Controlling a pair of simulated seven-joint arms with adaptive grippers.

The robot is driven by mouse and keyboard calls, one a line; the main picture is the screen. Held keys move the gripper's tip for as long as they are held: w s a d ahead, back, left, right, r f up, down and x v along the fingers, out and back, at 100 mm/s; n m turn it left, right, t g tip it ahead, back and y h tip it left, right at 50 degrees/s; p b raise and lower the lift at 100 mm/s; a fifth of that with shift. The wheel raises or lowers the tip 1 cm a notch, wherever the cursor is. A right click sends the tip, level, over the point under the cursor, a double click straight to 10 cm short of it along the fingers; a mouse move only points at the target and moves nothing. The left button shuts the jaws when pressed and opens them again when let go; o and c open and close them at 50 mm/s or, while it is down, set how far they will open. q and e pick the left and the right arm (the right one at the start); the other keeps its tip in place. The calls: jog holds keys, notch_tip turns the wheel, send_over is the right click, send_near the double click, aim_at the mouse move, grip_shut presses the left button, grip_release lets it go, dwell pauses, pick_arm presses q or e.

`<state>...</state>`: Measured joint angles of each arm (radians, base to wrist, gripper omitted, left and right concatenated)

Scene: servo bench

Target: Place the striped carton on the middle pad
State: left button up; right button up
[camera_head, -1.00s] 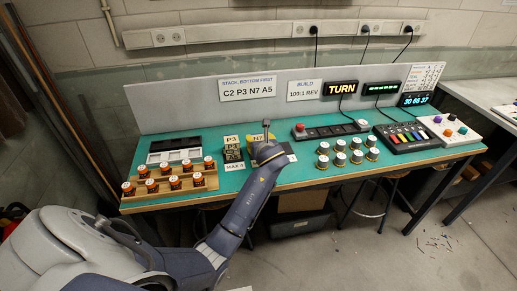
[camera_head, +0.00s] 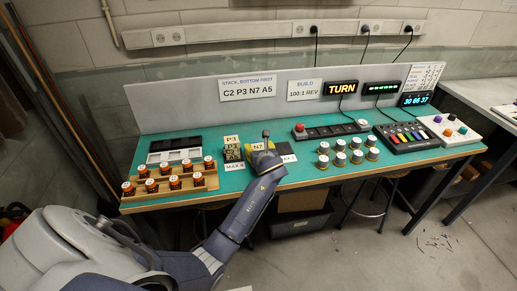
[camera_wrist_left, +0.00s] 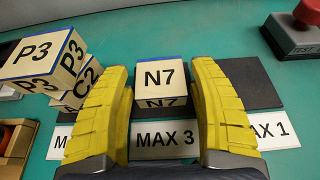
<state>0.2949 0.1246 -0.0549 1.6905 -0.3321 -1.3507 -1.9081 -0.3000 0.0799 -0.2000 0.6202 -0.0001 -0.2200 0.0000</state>
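The P3 carton (camera_wrist_left: 38,56) rests tilted in view on a stack with the C2 carton (camera_wrist_left: 86,82), to the left. My right gripper is not in view.
The right pad (camera_wrist_left: 246,82), behind the MAX 1 label (camera_wrist_left: 275,131), is bare. A rack of small canisters (camera_head: 170,184) stands at left, close to the stack. Several capped jars (camera_head: 347,153) and a red-button box (camera_wrist_left: 296,34) stand to the right.

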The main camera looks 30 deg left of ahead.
pick_arm(q)
jog(key=shift+o, duration=0.8)
jog(key=shift+d+r, duration=0.1)
jog(key=shift+r, duration=0.1)
jog(key=v, duration=1.1)
jog(key=shift+s+d, duration=0.15)
jog(key=shift+s, duration=0.2)
jog(key=shift+r, duration=0.1)
jog(key=shift+d, duration=0.15)
